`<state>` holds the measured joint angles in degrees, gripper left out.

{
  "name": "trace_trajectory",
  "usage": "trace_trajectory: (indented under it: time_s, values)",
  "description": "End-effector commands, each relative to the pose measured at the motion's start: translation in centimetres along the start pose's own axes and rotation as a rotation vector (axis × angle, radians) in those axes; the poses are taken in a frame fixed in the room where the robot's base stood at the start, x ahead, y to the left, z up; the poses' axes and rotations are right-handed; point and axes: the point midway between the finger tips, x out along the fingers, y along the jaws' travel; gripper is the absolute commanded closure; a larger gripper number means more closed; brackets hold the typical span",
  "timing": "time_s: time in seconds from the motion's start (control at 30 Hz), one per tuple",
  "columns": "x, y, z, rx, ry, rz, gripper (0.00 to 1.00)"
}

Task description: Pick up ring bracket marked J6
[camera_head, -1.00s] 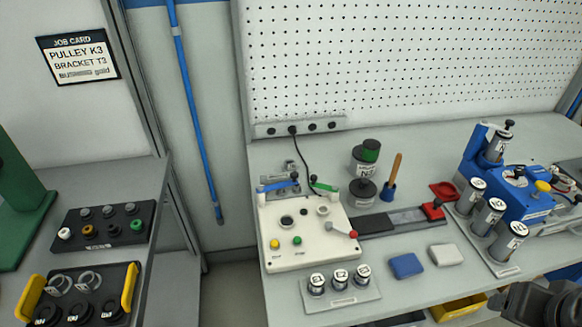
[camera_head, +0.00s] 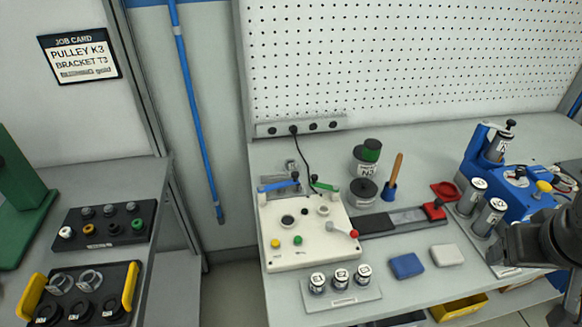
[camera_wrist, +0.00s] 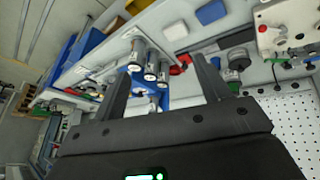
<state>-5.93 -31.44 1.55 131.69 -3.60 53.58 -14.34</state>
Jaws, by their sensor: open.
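No readable J6 mark shows in either view. Two silver ring-shaped parts (camera_head: 89,279) lie at the back of a black tray with yellow handles (camera_head: 130,288), low at the left of the head view. Several dark round parts (camera_head: 80,311) sit in front of them, with marks too small to read. My gripper shows in the wrist view (camera_wrist: 162,80), with its two fingers spread apart and nothing between them. In the head view my dark arm end (camera_head: 535,245) is at the right edge, far from that tray and in front of the labelled cylinders (camera_head: 490,215).
A white fixture box (camera_head: 305,235) with knobs stands mid-bench. Three small labelled cylinders (camera_head: 341,279) stand in front. A blue block (camera_head: 407,266) and a white block (camera_head: 447,255) lie nearby. A blue machine (camera_head: 515,190) stands at right. A gap separates the two benches.

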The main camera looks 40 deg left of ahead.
Motion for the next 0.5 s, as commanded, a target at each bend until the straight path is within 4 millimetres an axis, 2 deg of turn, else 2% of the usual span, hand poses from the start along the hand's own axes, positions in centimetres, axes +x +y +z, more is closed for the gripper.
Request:
trace_trajectory:
  time_s: [0.03,0.27,0.5]
  values:
    - [0.1,-0.3,-2.1,-0.09,-0.008,-0.005,0.31]
    - [1.1,-2.7,-11.1,-0.519,-0.026,-0.016,0.31]
    - [3.3,-7.5,-19.8,-0.958,-0.03,-0.033,0.31]
